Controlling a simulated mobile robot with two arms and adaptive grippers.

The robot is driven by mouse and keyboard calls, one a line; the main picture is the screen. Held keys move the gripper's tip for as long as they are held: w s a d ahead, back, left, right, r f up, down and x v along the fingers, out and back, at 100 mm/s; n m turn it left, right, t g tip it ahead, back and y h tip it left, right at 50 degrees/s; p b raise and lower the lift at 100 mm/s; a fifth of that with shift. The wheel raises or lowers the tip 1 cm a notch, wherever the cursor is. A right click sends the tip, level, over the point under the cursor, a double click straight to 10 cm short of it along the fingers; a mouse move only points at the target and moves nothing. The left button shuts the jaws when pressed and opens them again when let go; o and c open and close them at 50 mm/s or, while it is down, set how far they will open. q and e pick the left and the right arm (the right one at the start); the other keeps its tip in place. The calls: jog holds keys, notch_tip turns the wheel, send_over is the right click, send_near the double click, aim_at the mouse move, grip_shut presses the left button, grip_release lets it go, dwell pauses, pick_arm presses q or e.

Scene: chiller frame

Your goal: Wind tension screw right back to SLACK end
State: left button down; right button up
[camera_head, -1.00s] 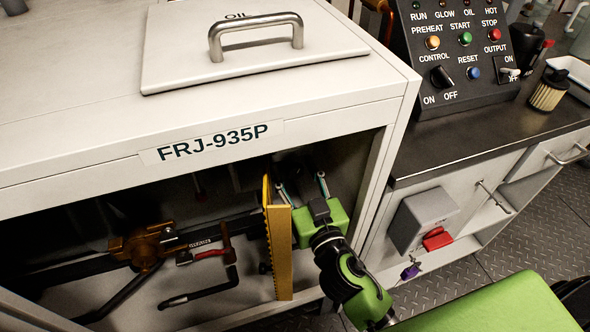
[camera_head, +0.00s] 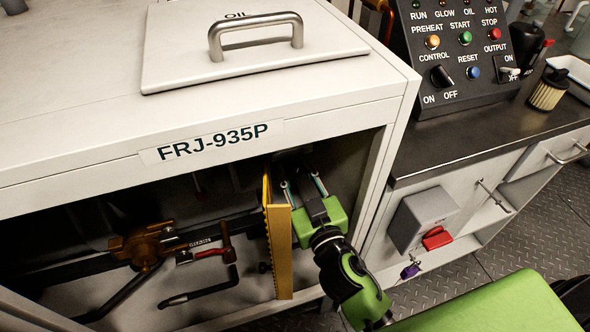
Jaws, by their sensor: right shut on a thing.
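My right gripper (camera_head: 303,182) reaches into the dark open bay under the white housing, just right of the yellow toothed guard plate (camera_head: 279,251). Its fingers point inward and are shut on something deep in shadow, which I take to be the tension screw. The screw itself, its scale and any SLACK marking cannot be made out. My left gripper is not in view.
Left of the guard are a brass fitting (camera_head: 141,246), a red-handled valve (camera_head: 212,252) and dark pipes. The housing's right post (camera_head: 392,150) stands close beside my right arm. A grey box with a red switch (camera_head: 437,238) is farther right.

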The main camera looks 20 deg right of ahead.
jog(key=o, duration=1)
jog(key=shift+r, duration=0.1)
jog(key=shift+o, duration=0.6)
jog(key=s, duration=0.7)
jog(key=shift+s+d, duration=0.15)
jog(key=shift+s, duration=0.15)
